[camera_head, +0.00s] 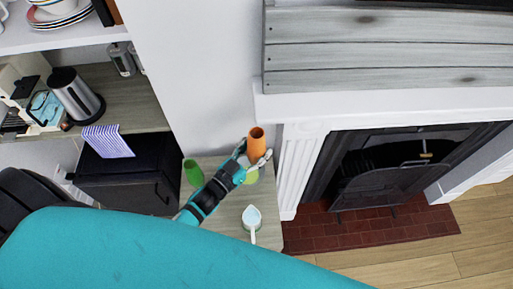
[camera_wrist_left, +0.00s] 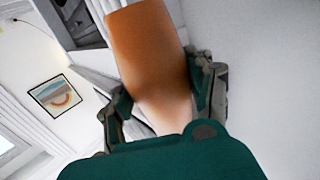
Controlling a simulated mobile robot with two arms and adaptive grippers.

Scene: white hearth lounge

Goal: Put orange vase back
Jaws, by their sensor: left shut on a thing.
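The orange vase (camera_head: 257,143) is upright in the head view, its dark opening facing up. My left gripper (camera_head: 254,161) is shut around the vase's lower part, above or at a small pale wooden table (camera_head: 226,217). I cannot tell whether the vase touches the table. In the left wrist view the vase (camera_wrist_left: 148,55) fills the space between the two fingers of my left gripper (camera_wrist_left: 165,97). My right gripper is in neither view.
A green vase (camera_head: 193,173) stands left of my left gripper. A yellow-green object (camera_head: 251,176) is partly hidden behind the gripper. A white pot with a handle (camera_head: 251,218) is on the table's front part. The white fireplace surround (camera_head: 295,165) rises close on the right.

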